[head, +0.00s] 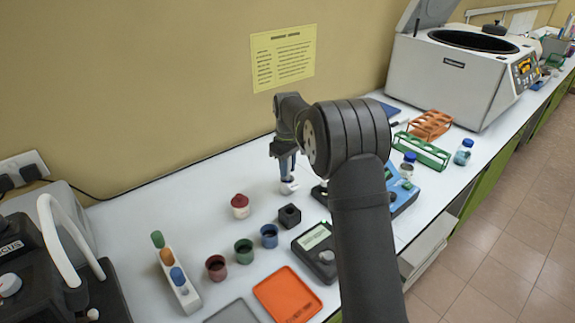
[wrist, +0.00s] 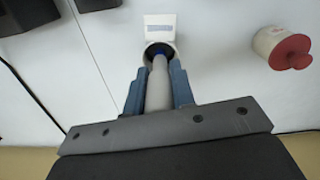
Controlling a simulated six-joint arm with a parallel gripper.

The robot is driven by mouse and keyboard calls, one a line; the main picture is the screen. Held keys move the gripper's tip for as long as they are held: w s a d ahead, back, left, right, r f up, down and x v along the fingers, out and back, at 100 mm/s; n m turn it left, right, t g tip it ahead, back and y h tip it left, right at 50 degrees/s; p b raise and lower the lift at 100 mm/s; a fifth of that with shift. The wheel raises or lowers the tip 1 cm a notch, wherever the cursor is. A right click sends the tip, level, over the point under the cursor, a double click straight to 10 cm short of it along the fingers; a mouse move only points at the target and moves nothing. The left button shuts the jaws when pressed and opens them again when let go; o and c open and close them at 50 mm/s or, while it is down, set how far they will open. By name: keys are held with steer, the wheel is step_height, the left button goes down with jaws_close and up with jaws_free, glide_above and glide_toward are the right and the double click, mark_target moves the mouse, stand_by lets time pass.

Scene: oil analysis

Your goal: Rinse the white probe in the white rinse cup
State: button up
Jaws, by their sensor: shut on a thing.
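My gripper (wrist: 157,88) is shut on the white probe (wrist: 158,88), a pale grey-white rod with a bit of blue near its far end. The far end points at the dark round opening of a small white holder or cup (wrist: 160,22) with a grey label. I cannot tell how deep it sits, or whether this is the rinse cup. In the head view this white thing (head: 289,187) stands directly below my gripper (head: 287,165). A white pot with a red lid (head: 240,206) stands to its left, and also shows in the wrist view (wrist: 275,45).
Red (head: 216,267), green (head: 244,251) and blue cups (head: 269,235) stand in front, near a small black block (head: 289,215). A meter (head: 315,250) and orange tray (head: 287,294) lie nearer. A white rack (head: 180,282) stands left. The wall is close behind my gripper.

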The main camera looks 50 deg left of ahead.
steer(key=shift+f, duration=0.9)
stand_by(1.4)
steer(key=shift+r, duration=3.9)
steer(key=shift+s+d, duration=0.1)
